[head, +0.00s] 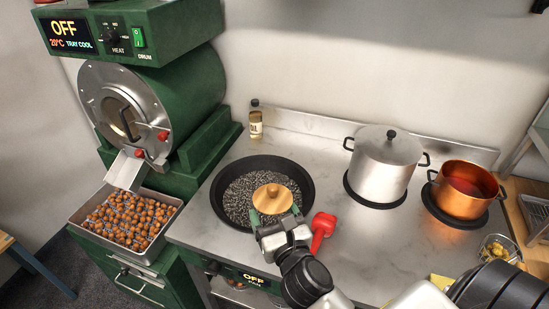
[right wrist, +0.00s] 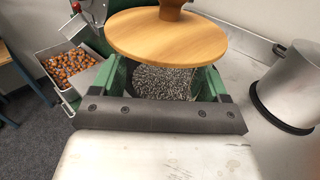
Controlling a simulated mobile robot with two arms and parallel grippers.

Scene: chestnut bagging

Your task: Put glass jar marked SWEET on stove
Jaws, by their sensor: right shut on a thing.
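My right gripper (head: 277,219) is shut on what looks like a clear jar with a round wooden lid and knob (head: 272,197). In the right wrist view the lid (right wrist: 166,36) sits above and between the green fingers (right wrist: 163,82). The clear body is hard to make out, and dark grit shows between the fingers. No SWEET marking is readable. In the head view the lid lies over the front right of a black pan (head: 222,208) on the pale stove top (head: 330,165); its height is unclear. My left gripper is not in view.
A lidded steel pot (head: 384,165) and a copper pot (head: 463,190) with red liquid stand right on the stove. A small bottle (head: 255,122) is at the back, a red object (head: 322,228) beside my gripper. A chestnut tray (head: 78,228) is left. Bare stove lies mid-right.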

